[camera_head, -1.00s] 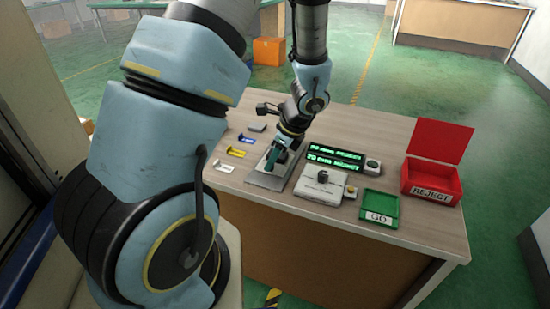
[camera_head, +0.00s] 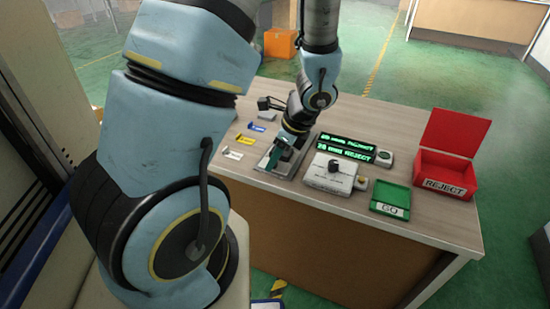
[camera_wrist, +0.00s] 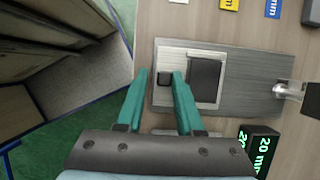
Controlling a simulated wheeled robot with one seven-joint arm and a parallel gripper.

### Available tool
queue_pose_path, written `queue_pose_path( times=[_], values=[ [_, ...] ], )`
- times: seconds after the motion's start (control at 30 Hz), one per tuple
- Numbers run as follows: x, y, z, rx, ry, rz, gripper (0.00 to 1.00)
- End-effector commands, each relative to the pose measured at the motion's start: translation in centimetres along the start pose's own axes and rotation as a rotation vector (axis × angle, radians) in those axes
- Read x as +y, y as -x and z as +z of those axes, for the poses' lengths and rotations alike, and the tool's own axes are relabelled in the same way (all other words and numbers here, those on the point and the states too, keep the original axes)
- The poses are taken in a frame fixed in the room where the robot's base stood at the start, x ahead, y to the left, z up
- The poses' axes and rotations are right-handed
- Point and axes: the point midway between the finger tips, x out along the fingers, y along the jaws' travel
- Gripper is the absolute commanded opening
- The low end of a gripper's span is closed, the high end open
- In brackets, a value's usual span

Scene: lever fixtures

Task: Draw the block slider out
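The block slider fixture is a light grey metal plate (camera_wrist: 245,97) lying flat on the table; it also shows in the head view (camera_head: 267,165). A raised pale frame on it holds a dark rectangular piece (camera_wrist: 205,80). My gripper (camera_wrist: 161,75) has two teal fingers, apart, reaching over the plate. In the head view my gripper (camera_head: 284,152) hides much of the fixture.
White, yellow and blue labelled pieces (camera_head: 248,140) lie left of the plate. A grey box with a black knob (camera_head: 332,172) and green-lit displays (camera_head: 346,149) stand to the right. Farther right are a green GO tray (camera_head: 391,196) and a red REJECT bin (camera_head: 446,180).

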Motion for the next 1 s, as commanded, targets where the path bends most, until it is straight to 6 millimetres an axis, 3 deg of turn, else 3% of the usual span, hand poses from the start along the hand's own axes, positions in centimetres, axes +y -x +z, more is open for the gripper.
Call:
queue_pose_path(
  times=[0.17, 0.6, 1.0],
  values=[
    [-0.1, 1.7, 0.1, 0.001, 0.003, -0.004, 0.35],
    [-0.1, 9.5, 0.0, 0.001, 0.003, -0.003, 0.35],
    [0.1, 10.8, 0.0, 0.0, 0.0, 0.001, 0.35]
  ],
)
